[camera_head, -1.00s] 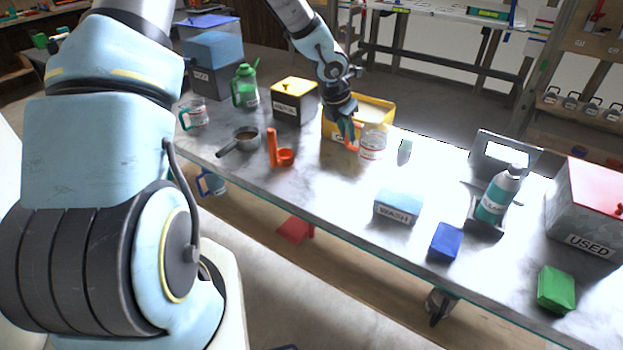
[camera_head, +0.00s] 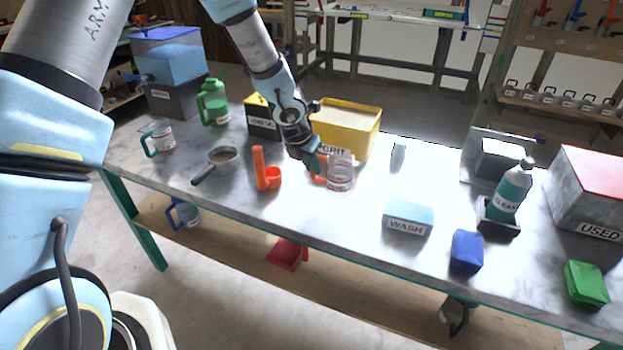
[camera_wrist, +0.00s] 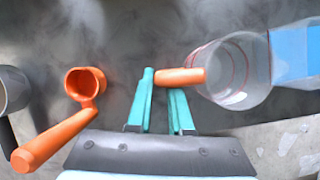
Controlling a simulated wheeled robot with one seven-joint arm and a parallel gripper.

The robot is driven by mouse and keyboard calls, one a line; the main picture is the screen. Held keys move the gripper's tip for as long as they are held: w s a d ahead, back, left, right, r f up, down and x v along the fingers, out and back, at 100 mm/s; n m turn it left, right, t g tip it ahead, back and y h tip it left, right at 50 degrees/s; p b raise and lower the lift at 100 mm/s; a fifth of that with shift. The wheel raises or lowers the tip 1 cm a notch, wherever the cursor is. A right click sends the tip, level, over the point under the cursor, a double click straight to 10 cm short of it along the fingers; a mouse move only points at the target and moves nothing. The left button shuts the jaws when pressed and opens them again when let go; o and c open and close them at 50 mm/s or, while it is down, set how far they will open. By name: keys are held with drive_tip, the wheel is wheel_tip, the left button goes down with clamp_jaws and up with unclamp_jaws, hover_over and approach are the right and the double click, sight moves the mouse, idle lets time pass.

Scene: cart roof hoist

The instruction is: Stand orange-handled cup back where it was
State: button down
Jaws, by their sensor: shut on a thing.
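The orange-handled cup (camera_head: 341,177) is clear with red markings and stands out in front of the yellow GRIT box in the head view. It also shows in the wrist view (camera_wrist: 238,72), right of my fingers. My gripper (camera_head: 314,164) is shut on its orange handle (camera_wrist: 183,77), which lies at the fingertips (camera_wrist: 162,88) in the wrist view. The cup looks close to the table (camera_head: 290,205); I cannot tell whether its base touches. Part of the handle is hidden by my fingers.
An orange scoop-like piece (camera_head: 267,178) stands left of the cup. The yellow GRIT box (camera_head: 362,145) is behind, the WASH block (camera_head: 408,217) front right. A pan (camera_head: 222,158) and a teal-handled cup (camera_head: 158,138) are farther left. Tabletop before the cup is clear.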

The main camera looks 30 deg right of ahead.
sight(312, 174)
drive_tip(key=shift+f, duration=1.65)
drive_tip(key=shift+f+b, duration=0.1)
drive_tip(key=shift+b, duration=0.2)
drive_tip(key=c, duration=0.8)
unclamp_jaws()
drive_tip(key=shift+r, duration=0.2)
drive_tip(key=p+v, duration=0.2)
drive_tip(key=v, duration=1)
drive_tip(key=shift+s+f+p, duration=0.1)
drive_tip(key=shift+p, duration=0.3)
